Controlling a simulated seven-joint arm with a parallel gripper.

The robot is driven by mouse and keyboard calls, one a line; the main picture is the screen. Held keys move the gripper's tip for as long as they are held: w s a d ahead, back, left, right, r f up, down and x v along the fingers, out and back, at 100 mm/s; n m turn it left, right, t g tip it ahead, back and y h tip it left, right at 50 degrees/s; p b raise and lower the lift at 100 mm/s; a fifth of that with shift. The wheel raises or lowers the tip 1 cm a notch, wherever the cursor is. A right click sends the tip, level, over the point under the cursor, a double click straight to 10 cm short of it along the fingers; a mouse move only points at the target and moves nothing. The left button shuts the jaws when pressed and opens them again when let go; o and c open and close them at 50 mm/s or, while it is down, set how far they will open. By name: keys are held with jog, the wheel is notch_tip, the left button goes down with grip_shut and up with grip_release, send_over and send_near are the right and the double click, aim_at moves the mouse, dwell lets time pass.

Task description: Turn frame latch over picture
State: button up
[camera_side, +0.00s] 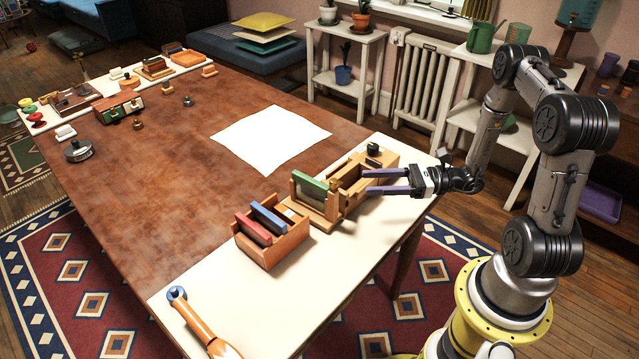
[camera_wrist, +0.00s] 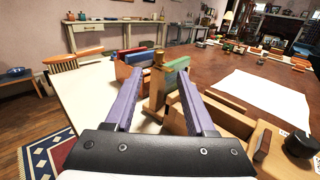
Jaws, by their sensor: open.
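A small wooden stand with a green top bar (camera_side: 311,182) and a greyish panel sits on the cream end of the table; it looks like the picture frame. The green bar (camera_wrist: 177,64) also shows in the wrist view. A tan upright post with a small knob (camera_wrist: 157,82) stands just beside it, possibly the latch; I cannot tell which way it is turned. My gripper (camera_side: 368,182) has its two purple fingers spread and pointing at the frame from the right. In the wrist view, the post appears between the fingertips, with no visible contact.
A wooden box with red and blue upright pieces (camera_side: 270,218) stands left of the frame. A wooden block with a black knob (camera_side: 374,150) is close behind my fingers. An orange-handled tool (camera_side: 205,333) lies near the front edge. A white sheet (camera_side: 270,138) lies on clear brown tabletop.

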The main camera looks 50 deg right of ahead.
aim_at(336, 183)
jog(key=x, duration=1.3)
jog(key=shift+s, duration=0.1)
grip_shut()
